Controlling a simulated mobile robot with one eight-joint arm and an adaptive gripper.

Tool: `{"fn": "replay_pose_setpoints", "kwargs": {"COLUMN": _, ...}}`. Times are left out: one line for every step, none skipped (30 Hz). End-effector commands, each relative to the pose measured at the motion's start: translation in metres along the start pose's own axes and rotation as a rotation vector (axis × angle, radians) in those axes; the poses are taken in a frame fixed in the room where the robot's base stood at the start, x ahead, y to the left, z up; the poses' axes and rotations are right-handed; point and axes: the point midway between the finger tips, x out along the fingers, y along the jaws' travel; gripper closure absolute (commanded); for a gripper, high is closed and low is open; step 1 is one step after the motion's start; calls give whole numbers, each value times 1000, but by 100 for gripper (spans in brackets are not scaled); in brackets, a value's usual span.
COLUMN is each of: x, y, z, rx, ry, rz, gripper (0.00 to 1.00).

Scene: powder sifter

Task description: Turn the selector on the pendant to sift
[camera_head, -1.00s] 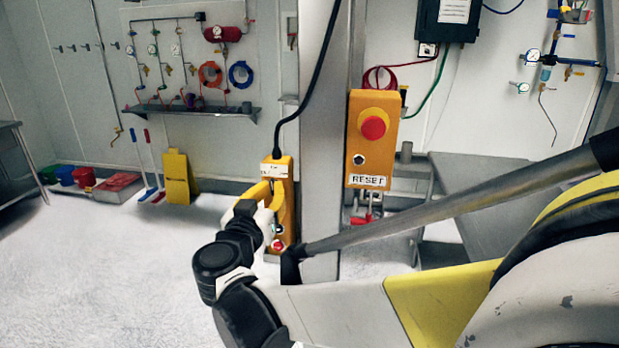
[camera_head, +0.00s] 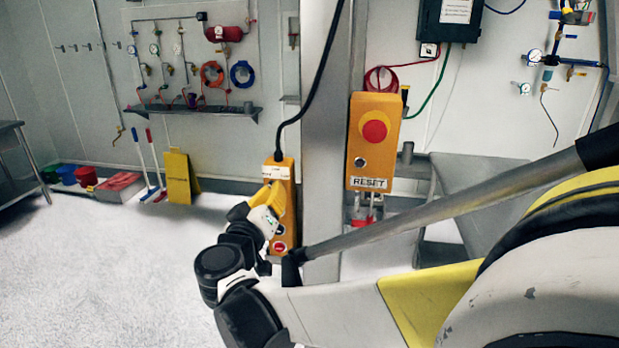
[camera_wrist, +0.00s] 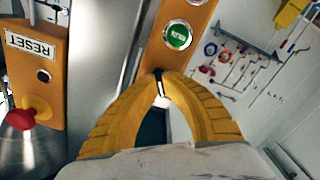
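The orange pendant (camera_head: 283,174) hangs upright from a black cable beside the grey column. My gripper (camera_head: 277,196) is at the front of its middle part, with its yellow fingers against or very near its face. In the wrist view the fingertips of my gripper (camera_wrist: 158,78) come together over the pendant (camera_wrist: 157,53). A small pale piece shows between them, too small to identify. The selector is hidden behind the fingers, so I cannot tell whether they hold it. A green button (camera_wrist: 177,36) shows beyond the fingertips. A red button (camera_head: 280,247) is low on the pendant.
The grey column (camera_head: 322,150) stands just right of the pendant. Beyond it is an orange RESET box (camera_head: 370,160) with a red mushroom button (camera_head: 374,131). The floor at left is open, with buckets and brushes by the wall.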

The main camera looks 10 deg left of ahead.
Motion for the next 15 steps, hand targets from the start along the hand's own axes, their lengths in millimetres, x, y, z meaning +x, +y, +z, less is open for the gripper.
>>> {"fn": "replay_pose_setpoints", "kwargs": {"x": 0, "y": 0, "z": 0, "rx": -32, "ry": 0, "rz": 0, "gripper": 100}}
{"fn": "replay_pose_setpoints", "kwargs": {"x": 0, "y": 0, "z": 0, "rx": -52, "ry": 0, "rz": 0, "gripper": 100}}
{"fn": "replay_pose_setpoints", "kwargs": {"x": 0, "y": 0, "z": 0, "rx": -77, "ry": 0, "rz": 0, "gripper": 100}}
{"fn": "replay_pose_setpoints", "kwargs": {"x": 0, "y": 0, "z": 0, "rx": -96, "ry": 0, "rz": 0, "gripper": 100}}
{"fn": "replay_pose_setpoints", "kwargs": {"x": 0, "y": 0, "z": 0, "rx": -112, "ry": 0, "rz": 0, "gripper": 100}}
{"fn": "replay_pose_setpoints", "kwargs": {"x": 0, "y": 0, "z": 0, "rx": -133, "ry": 0, "rz": 0, "gripper": 100}}
{"fn": "replay_pose_setpoints", "kwargs": {"x": 0, "y": 0, "z": 0, "rx": -149, "ry": 0, "rz": 0, "gripper": 100}}
{"fn": "replay_pose_setpoints", "kwargs": {"x": 0, "y": 0, "z": 0, "rx": -161, "ry": -1, "rz": 0, "gripper": 100}}
{"fn": "replay_pose_setpoints", "kwargs": {"x": 0, "y": 0, "z": 0, "rx": -178, "ry": -1, "rz": 0, "gripper": 100}}
{"fn": "replay_pose_setpoints", "kwargs": {"x": 0, "y": 0, "z": 0, "rx": -189, "ry": -1, "rz": 0, "gripper": 100}}
{"fn": "replay_pose_setpoints", "kwargs": {"x": 0, "y": 0, "z": 0, "rx": -198, "ry": -1, "rz": 0, "gripper": 100}}
{"fn": "replay_pose_setpoints", "kwargs": {"x": 0, "y": 0, "z": 0, "rx": -210, "ry": -1, "rz": 0, "gripper": 100}}
{"fn": "replay_pose_setpoints", "kwargs": {"x": 0, "y": 0, "z": 0, "rx": -217, "ry": -1, "rz": 0, "gripper": 100}}
{"fn": "replay_pose_setpoints", "kwargs": {"x": 0, "y": 0, "z": 0, "rx": -223, "ry": -1, "rz": 0, "gripper": 100}}
{"fn": "replay_pose_setpoints", "kwargs": {"x": 0, "y": 0, "z": 0, "rx": -230, "ry": -1, "rz": 0, "gripper": 100}}
